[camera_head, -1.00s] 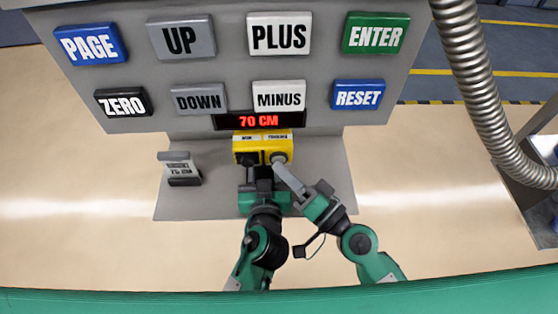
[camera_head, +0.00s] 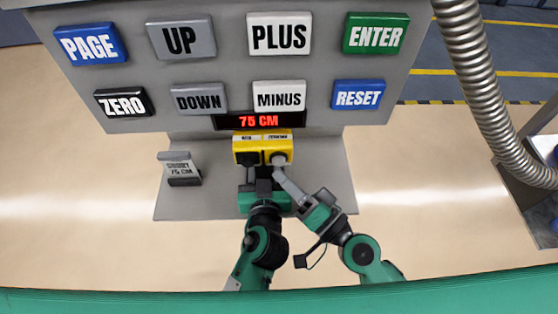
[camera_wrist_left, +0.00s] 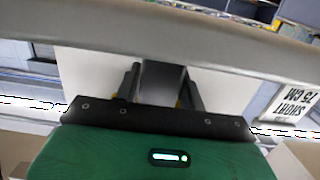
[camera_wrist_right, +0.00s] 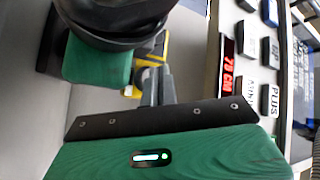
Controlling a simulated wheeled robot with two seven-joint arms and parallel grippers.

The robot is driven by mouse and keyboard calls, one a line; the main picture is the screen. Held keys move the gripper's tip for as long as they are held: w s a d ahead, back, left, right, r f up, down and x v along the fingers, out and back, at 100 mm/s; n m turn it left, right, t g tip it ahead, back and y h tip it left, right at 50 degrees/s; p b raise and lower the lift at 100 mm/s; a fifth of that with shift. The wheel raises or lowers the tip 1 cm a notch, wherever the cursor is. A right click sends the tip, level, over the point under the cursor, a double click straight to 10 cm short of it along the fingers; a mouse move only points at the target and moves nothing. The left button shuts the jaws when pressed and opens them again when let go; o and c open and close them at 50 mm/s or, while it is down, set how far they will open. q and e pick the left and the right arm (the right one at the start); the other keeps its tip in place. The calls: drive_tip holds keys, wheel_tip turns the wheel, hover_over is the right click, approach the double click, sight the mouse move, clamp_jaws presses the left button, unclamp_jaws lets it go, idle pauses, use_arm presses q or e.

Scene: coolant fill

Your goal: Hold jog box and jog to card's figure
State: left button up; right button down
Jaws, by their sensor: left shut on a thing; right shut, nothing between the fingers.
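The grey panel holds several large labelled buttons, such as PLUS (camera_head: 279,35) and MINUS (camera_head: 279,96), above the display. The shelf (camera_head: 210,205) is bare between card and box. A ribbed metal hose (camera_head: 480,90) hangs at the right. My arms are close together.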

drive_tip(key=s, duration=0.5)
idle(0.3)
use_arm(q)
drive_tip(key=o, duration=1)
drive_tip(key=shift+c, duration=0.2)
